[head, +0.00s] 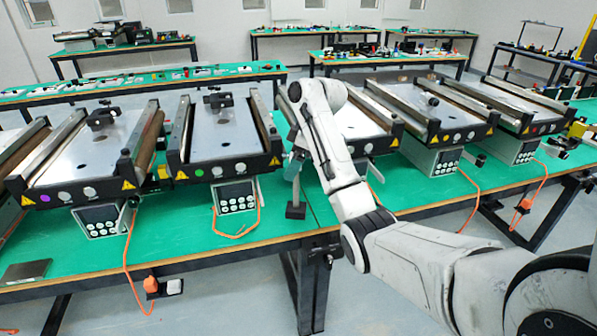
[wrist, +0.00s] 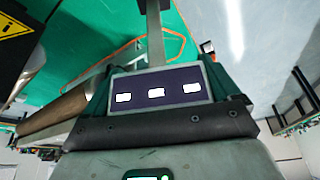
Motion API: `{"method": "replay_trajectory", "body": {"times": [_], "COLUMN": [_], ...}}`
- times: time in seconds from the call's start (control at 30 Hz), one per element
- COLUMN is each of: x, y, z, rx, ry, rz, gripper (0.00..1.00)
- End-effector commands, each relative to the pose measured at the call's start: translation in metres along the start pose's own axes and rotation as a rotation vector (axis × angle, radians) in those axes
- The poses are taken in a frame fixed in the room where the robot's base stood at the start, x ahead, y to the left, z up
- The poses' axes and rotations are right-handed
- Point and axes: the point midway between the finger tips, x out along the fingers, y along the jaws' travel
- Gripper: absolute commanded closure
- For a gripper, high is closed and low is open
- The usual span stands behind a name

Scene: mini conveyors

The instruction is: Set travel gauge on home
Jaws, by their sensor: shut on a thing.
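The thing I take for the travel gauge is a grey post (head: 296,192) with a dark square foot. It hangs down from my gripper (head: 293,163), in front of the bench between two conveyors. In the wrist view my gripper (wrist: 156,66) is shut on the post (wrist: 155,40), which points away toward the green bench top. I cannot tell whether the foot touches the bench. My arm hides part of the gripper in the head view. No spot marked home is readable; a flat dark metal plate (head: 25,270) lies at the bench's front left.
Mini conveyors stand in a row along the green bench (head: 180,250), including one just left of my gripper (head: 225,135). Control boxes with keypads (head: 236,197) sit below their fronts. Orange cables (head: 125,250) loop over the bench and its edge. More benches stand behind.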

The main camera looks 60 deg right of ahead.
Motion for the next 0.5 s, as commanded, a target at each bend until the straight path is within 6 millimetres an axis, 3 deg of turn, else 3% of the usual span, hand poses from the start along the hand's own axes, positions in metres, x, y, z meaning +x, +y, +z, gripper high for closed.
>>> {"method": "replay_trajectory", "body": {"times": [0.2, 0.5], "x": [0.025, 0.04], "y": [0.019, 0.029], "z": [-0.003, -0.003], "rx": [-0.002, -0.002], "ry": [0.002, 0.003], "rz": [0.003, 0.005], "gripper": [0.95, 0.95]}}
